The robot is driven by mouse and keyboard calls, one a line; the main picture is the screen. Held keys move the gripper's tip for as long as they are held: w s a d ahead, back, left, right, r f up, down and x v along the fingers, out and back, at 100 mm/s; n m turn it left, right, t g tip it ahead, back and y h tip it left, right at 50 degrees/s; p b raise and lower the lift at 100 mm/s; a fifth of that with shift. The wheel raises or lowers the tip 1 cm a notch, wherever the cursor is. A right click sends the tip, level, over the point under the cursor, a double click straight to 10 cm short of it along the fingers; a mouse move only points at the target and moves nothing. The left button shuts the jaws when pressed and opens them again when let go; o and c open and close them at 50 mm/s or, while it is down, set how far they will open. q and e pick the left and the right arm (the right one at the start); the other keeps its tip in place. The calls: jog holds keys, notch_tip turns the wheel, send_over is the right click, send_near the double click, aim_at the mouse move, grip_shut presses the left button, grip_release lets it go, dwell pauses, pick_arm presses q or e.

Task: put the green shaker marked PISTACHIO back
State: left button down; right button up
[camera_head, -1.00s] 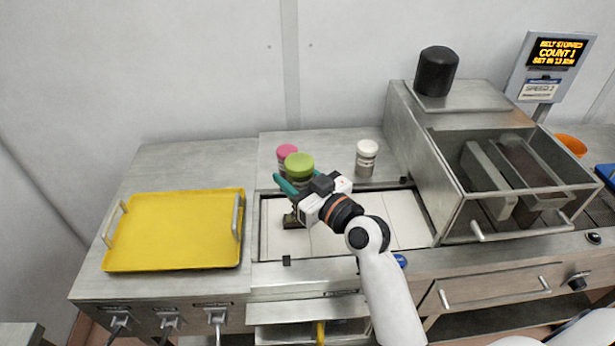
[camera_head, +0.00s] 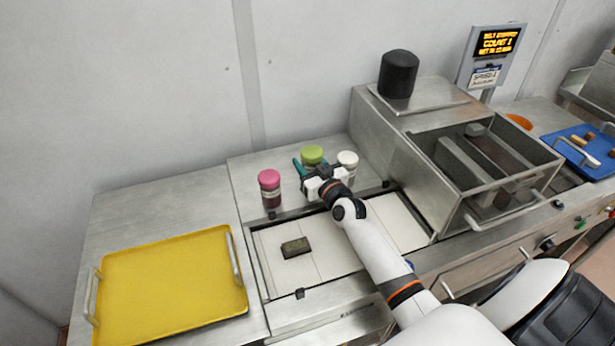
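The green-lidded shaker (camera_head: 312,155) is at the back counter, between the pink-lidded shaker (camera_head: 269,187) and the white-lidded shaker (camera_head: 347,161). My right gripper (camera_head: 308,170) has its teal fingers around the green shaker and appears shut on it. The gripper hides most of the shaker's body, so its label and whether its base touches the counter cannot be told. My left gripper is not in view.
A dark brown bar (camera_head: 296,247) lies on the pale belt (camera_head: 340,258) in front of the shakers. A yellow tray (camera_head: 170,285) is at the left. A metal machine housing (camera_head: 400,125) stands close to the right of the white shaker.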

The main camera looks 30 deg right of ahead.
notch_tip(320, 180, down, 4)
jog(key=shift+w+a+r+b, duration=0.15)
jog(key=shift+r+b, duration=0.1)
jog(key=shift+b, duration=0.15)
jog(key=shift+f, duration=0.3)
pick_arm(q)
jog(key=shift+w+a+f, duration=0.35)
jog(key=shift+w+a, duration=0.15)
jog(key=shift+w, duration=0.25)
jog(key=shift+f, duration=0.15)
pick_arm(e)
jog(key=shift+f, duration=0.1)
jog(key=o, duration=1.1)
jog(key=shift+c, duration=0.2)
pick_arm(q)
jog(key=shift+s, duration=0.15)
